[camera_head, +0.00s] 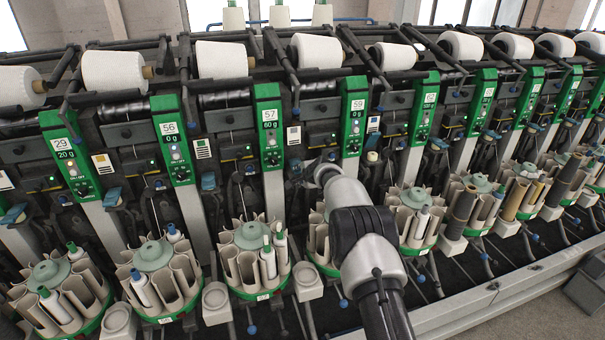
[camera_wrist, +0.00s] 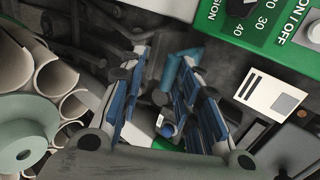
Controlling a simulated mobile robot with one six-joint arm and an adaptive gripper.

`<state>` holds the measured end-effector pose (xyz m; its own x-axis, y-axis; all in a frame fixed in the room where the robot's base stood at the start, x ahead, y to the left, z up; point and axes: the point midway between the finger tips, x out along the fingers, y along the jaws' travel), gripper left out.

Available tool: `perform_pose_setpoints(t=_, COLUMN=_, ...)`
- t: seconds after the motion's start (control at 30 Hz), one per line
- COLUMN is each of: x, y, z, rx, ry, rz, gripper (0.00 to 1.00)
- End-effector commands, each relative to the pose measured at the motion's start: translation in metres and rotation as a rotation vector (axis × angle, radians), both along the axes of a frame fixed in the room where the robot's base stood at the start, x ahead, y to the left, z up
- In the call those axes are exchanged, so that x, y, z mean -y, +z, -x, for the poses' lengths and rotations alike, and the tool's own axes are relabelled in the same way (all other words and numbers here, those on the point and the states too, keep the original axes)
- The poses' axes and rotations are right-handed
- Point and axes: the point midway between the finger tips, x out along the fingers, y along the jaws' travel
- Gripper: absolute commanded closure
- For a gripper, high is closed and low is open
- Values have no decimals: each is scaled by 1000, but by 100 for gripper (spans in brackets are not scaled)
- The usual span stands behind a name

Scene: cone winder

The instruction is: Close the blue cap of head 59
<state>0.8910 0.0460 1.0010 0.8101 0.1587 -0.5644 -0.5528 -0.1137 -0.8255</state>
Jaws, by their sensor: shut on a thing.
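The green panel of head 59 (camera_head: 353,115) stands right of the middle in the head view. My gripper (camera_head: 306,172) is at the left of the panel's lower end, in front of the dark machinery. In the wrist view my gripper (camera_wrist: 164,68) has its two blue-padded fingers on either side of the blue cap (camera_wrist: 176,69). The gripper is shut on this cap. The cap looks tilted, and its lower part is hidden by the fingers. In the head view my gripper and wrist mostly cover it.
The head 57 panel (camera_head: 268,125) stands to the left. A round magazine with cream tubes (camera_head: 253,262) sits below it. Cream tubes (camera_wrist: 72,75) also lie close to the left finger in the wrist view. A white label plate (camera_wrist: 268,95) is at the right.

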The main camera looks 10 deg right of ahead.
Motion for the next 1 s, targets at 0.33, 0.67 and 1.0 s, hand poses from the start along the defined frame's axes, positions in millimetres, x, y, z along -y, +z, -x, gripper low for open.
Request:
perform_pose_setpoints(t=0.33, x=0, y=-9, z=10, rx=-23, ry=6, rz=-4, gripper=79)
perform_pose_setpoints(t=0.67, x=6, y=17, z=37, rx=-11, ry=3, rz=-6, gripper=79)
perform_pose_setpoints(t=1.0, x=13, y=45, z=68, rx=-3, ry=-1, rz=-3, gripper=79)
